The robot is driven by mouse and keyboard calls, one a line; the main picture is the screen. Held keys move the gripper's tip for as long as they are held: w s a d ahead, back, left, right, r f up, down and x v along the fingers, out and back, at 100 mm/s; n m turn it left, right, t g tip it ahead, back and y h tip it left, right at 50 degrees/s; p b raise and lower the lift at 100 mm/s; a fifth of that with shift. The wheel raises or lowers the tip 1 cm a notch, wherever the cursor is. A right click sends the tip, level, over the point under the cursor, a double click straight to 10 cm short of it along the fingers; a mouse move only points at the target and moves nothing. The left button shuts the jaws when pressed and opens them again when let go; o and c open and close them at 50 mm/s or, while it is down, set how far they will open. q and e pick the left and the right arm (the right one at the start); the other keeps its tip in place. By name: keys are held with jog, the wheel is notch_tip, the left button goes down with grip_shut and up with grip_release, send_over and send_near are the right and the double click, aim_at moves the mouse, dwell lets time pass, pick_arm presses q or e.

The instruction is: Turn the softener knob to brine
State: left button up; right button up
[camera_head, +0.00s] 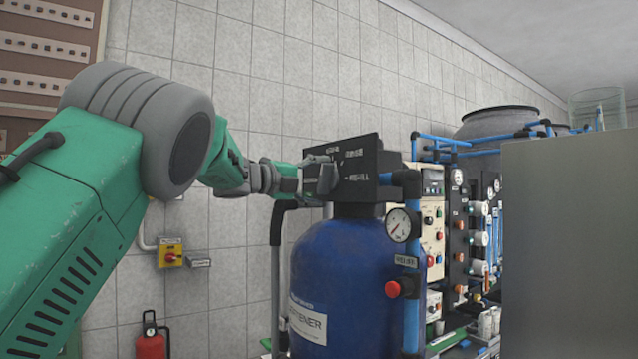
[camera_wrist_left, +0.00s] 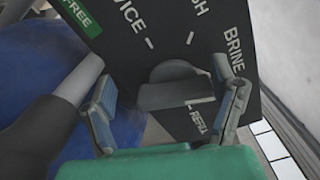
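The softener's black control head (camera_head: 355,165) sits on top of a blue softener tank (camera_head: 345,270). In the left wrist view its panel (camera_wrist_left: 185,30) carries a grey knob (camera_wrist_left: 175,88) with white labels around it. The brine label (camera_wrist_left: 234,48) is at the upper right of the knob, and a refill label is below it. My left gripper (camera_head: 312,178) is at the panel. In the left wrist view its fingers (camera_wrist_left: 164,82) are spread on either side of the knob, with a visible gap on the left; contact on the right is unclear. The knob's exact pointing direction is unclear.
A pressure gauge (camera_head: 399,225) and a red button (camera_head: 392,289) are on the tank's right. A yellow switch box (camera_head: 171,253) is on the tiled wall. A large grey panel (camera_head: 570,240) fills the right foreground.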

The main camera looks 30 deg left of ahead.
pick_arm(q)
jog(key=shift+d+r, duration=0.15)
jog(key=shift+d, duration=0.45)
jog(key=c, duration=1)
jog(key=shift+d, duration=0.1)
jog(key=shift+f, duration=0.2)
jog(key=o, duration=1.2)
jog(key=shift+c, duration=0.2)
jog(key=shift+o, duration=1.1)
jog(key=shift+d+r, duration=0.15)
jog(key=shift+d, duration=0.15)
jog(key=shift+d+r, duration=0.2)
jog(key=shift+d, duration=0.25)
jog(key=v, duration=1.1)
jog(key=shift+s+d, duration=0.3)
jog(key=shift+s, duration=0.1)
